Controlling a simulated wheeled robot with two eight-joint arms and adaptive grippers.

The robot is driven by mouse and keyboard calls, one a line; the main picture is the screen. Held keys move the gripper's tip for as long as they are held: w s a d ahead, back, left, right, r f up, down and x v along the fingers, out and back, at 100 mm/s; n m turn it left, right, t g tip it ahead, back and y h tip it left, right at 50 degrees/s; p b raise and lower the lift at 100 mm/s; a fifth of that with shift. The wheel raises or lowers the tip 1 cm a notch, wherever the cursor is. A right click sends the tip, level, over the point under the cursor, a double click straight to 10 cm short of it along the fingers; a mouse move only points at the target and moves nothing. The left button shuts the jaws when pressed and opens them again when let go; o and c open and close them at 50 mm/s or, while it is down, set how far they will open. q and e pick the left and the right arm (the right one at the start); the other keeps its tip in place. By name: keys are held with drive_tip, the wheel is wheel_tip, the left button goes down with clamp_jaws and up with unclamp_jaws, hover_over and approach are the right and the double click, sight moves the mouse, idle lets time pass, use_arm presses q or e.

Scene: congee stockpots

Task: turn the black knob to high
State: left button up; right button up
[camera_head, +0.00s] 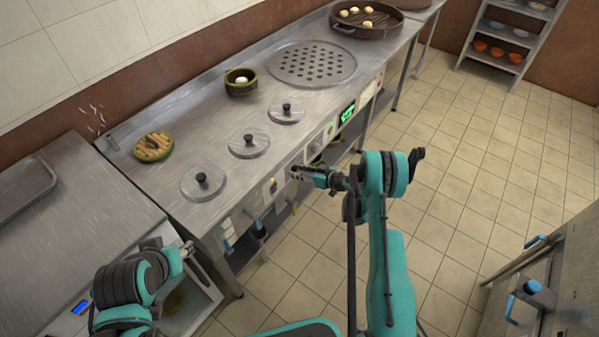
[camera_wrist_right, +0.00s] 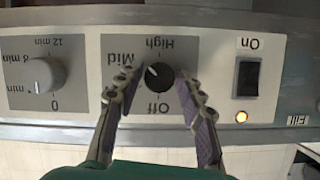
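The black knob (camera_wrist_right: 160,77) shows in the right wrist view on a grey plate with upside-down labels Off, Mid and High. Its pale mark points up and left, on the side of Mid and High. In the head view my right gripper (camera_head: 297,173) is at the counter's front panel, where I cannot make out the knob. My left gripper (camera_head: 187,249) is at the lower left, away from the knob; its opening is too small to tell.
The tiled floor (camera_head: 450,190) is clear.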

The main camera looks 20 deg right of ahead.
drive_tip(key=c, duration=0.5)
drive_tip(key=shift+c, duration=0.2)
drive_tip(key=m+g+y, duration=0.1)
drive_tip(key=m, duration=0.2)
drive_tip(key=shift+w+d+y, duration=0.1)
drive_tip(key=shift+d+y, duration=0.05)
drive_tip(key=shift+y, duration=0.25)
drive_tip(key=shift+m+g+y, duration=0.5)
drive_tip(key=shift+m+y, duration=0.4)
drive_tip(key=shift+m, duration=0.8)
drive_tip(key=o, duration=1.2)
drive_tip(key=shift+c, duration=0.2)
